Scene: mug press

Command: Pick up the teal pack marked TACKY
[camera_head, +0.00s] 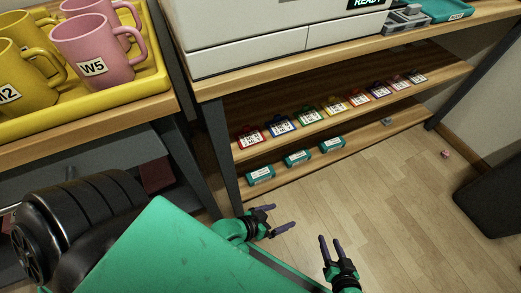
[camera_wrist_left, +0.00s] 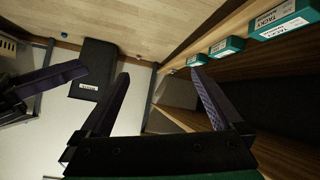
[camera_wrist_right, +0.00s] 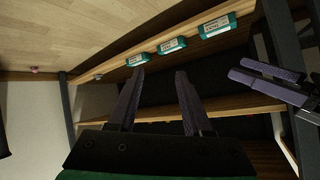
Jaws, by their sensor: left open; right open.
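Three teal packs with white labels stand in a row on the lower shelf: the left one (camera_head: 260,175), the middle one (camera_head: 297,158) and the right one (camera_head: 332,144). In the left wrist view the nearest pack (camera_wrist_left: 285,18) reads TACKY, and the one beside it (camera_wrist_left: 227,46) seems to read the same. The right wrist view also shows the three packs, the nearest (camera_wrist_right: 217,27) at upper right. My left gripper (camera_head: 282,216) is open and empty, in front of and below the shelf. My right gripper (camera_head: 330,238) is open and empty, further right and nearer me.
Several coloured tagged items (camera_head: 307,115) line the shelf above the packs. A dark table leg (camera_head: 222,150) stands left of the packs. A yellow tray (camera_head: 95,115) with mugs is at upper left.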

